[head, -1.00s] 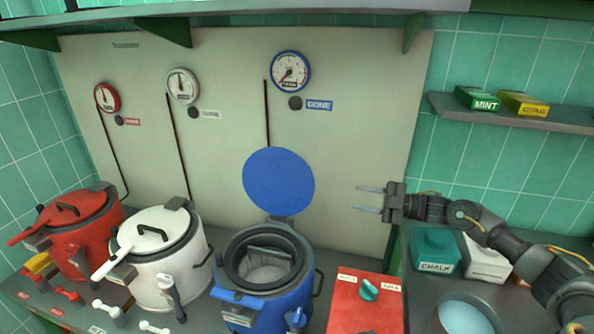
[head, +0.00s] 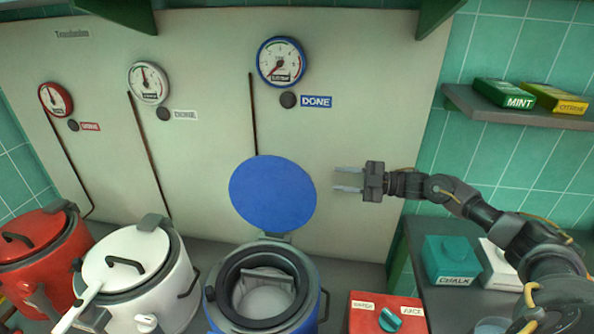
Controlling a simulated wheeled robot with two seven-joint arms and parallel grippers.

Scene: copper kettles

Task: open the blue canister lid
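The blue canister (head: 308,318) stands at the lower middle of the head view. Its round blue lid (head: 272,195) is raised upright behind the opening, so the grey inner vessel (head: 264,297) shows. My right gripper (head: 349,180) is to the right of the lid, apart from it. Its two fingers point left with a gap between them, and nothing is held. My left gripper is not in view.
A white canister (head: 165,300) and a red canister (head: 45,262) with closed lids stand to the left. A red box (head: 362,318) with a teal knob is at right of the blue canister. A teal chalk box (head: 449,261) sits further right, below a shelf (head: 480,106).

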